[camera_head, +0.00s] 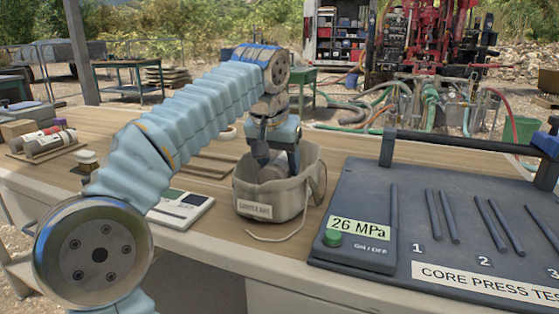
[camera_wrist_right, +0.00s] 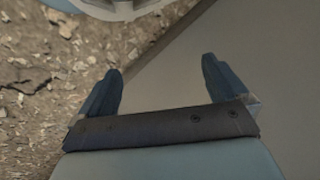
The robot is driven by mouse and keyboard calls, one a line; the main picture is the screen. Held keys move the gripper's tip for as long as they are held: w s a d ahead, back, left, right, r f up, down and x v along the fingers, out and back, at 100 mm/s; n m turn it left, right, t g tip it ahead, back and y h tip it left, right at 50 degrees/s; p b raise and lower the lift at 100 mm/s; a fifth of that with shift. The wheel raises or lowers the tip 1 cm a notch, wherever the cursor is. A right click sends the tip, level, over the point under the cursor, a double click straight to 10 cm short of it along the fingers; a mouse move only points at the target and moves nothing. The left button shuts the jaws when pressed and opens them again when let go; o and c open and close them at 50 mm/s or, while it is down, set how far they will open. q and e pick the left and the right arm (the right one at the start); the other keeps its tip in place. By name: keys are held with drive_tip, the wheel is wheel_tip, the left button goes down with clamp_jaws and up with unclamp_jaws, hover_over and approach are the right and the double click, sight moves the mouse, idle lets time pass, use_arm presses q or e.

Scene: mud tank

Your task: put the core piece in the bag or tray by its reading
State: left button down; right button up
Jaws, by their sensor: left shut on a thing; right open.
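The grey core press tester (camera_head: 440,230) stands at the right, and its display (camera_head: 359,228) reads 26 MPa. The pale cloth sample bag (camera_head: 262,207) stands open on the table, left of the tester. My left gripper (camera_head: 275,167) points down into the bag's mouth. It is shut on a grey core piece (camera_head: 272,174), which shows only partly between the fingers and the rim. I cannot tell whether the piece touches the bag's bottom. A flat wooden tray (camera_head: 208,168) lies behind my left arm. My right gripper (camera_wrist_right: 162,70) is open and empty in the right wrist view.
A wooden holder (camera_head: 42,150) with core pieces is at the table's left. A small device with a screen (camera_head: 180,211) lies left of the bag. The bag's cord trails on the table in front. The right wrist view shows gravelly ground and a grey surface.

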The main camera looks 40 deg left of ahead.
use_arm(q)
drive_tip(key=shift+f+b, duration=0.45)
drive_tip(key=shift+f, duration=0.1)
idle(0.4)
drive_tip(key=shift+c, duration=1.1)
unclamp_jaws()
drive_tip(key=shift+f, duration=0.1)
drive_tip(key=shift+r, duration=0.2)
drive_tip(key=p+v, duration=0.4)
drive_tip(key=v, duration=0.8)
drive_tip(key=shift+r, duration=0.25)
drive_tip(key=shift+s+d+r, duration=0.15)
drive_tip(key=shift+s+r, duration=0.15)
drive_tip(key=shift+r, duration=0.2)
